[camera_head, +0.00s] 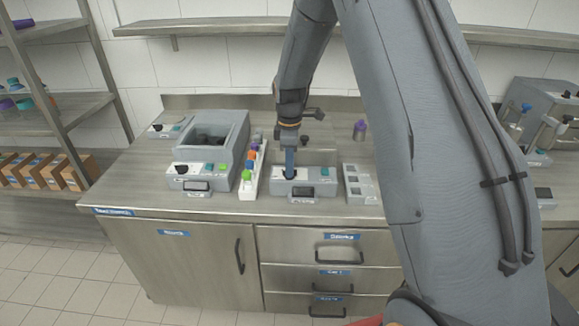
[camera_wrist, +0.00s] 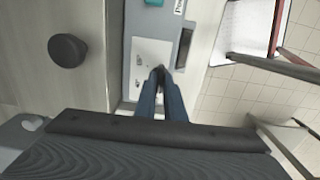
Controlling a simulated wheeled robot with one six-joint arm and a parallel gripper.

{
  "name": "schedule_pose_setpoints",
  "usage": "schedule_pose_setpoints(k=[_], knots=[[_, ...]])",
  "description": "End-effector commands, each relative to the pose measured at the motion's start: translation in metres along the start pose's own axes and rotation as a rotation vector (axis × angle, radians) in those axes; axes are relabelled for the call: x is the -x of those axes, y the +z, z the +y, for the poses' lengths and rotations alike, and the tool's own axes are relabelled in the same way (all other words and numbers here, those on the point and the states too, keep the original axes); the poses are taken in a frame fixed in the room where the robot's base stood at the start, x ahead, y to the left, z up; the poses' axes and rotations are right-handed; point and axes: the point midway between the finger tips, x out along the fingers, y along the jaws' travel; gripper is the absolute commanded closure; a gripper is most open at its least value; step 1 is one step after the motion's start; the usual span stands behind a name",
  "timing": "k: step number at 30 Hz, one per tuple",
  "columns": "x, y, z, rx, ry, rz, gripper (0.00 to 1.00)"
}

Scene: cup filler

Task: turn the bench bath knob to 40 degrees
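A grey bench device (camera_head: 318,182) stands under my gripper, with a white panel, a teal button (camera_head: 325,171) and a dark display (camera_head: 303,192). Its label is too small to read, so I cannot tell if it is the bench bath. My gripper (camera_head: 289,174) points down at the left of this panel. In the wrist view, the blue fingers (camera_wrist: 160,74) are close together around a small dark knob (camera_wrist: 159,69), seemingly touching it. The knob's angle is hidden by the fingers. A second device (camera_head: 210,145) with an open basin stands to the left, with its own black knob (camera_head: 182,169).
A white rack (camera_head: 252,180) with coloured caps stands close left of the middle device. A grey holder with openings (camera_head: 360,184) is to its right. Wall shelf (camera_head: 200,27) is above.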

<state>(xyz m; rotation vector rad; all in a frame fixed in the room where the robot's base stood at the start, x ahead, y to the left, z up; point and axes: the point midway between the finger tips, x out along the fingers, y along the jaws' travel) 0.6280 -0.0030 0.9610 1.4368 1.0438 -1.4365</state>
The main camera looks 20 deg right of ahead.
Motion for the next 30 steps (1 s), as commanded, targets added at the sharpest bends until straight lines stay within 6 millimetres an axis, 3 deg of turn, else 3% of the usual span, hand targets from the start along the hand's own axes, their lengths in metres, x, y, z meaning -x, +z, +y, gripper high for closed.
schedule_pose_setpoints(k=[14, 30], knots=[[0.0, -0.0001, 0.0003, -0.125, 0.0, 0.0, 1.0], [0.0002, 0.0, 0.0004, -0.61, 0.0, 0.0, 1.0]])
